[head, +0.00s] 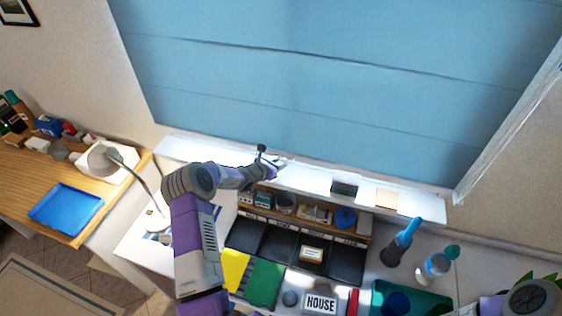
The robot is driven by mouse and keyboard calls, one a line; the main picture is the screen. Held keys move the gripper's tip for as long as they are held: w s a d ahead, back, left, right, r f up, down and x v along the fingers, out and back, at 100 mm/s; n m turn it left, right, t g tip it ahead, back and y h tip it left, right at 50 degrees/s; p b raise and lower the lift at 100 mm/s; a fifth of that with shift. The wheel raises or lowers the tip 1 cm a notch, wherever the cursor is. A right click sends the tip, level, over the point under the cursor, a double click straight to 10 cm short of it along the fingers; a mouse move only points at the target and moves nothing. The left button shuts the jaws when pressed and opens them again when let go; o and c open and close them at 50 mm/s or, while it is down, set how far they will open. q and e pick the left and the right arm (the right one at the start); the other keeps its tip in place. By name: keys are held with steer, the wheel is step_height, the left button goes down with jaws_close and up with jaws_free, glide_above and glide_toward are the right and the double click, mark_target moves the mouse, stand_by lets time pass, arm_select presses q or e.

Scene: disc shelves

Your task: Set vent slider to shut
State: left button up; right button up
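My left arm reaches up from the bottom to the white window sill. Its gripper (270,162) is at the sill, just below the blue blind. A small dark upright piece shows at the gripper; I cannot tell whether it is a finger or the knob of the vent slider. The gripper is too small here to show whether its fingers are apart or closed. I cannot clearly make out the vent slider or its setting. Part of my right arm shows at the bottom right corner; its gripper is not seen.
A dark block (344,188) and a tan card (386,198) lie on the sill (415,207), right of the gripper. Below is a desk organizer (283,222). Two bottles (402,243) (436,264) stand right. A lamp (104,159) and blue tray (66,209) are left.

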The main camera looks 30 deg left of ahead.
arm_select(q)
steer(key=shift+w+f, duration=0.1)
steer(key=shift+w, duration=0.3)
jaws_close()
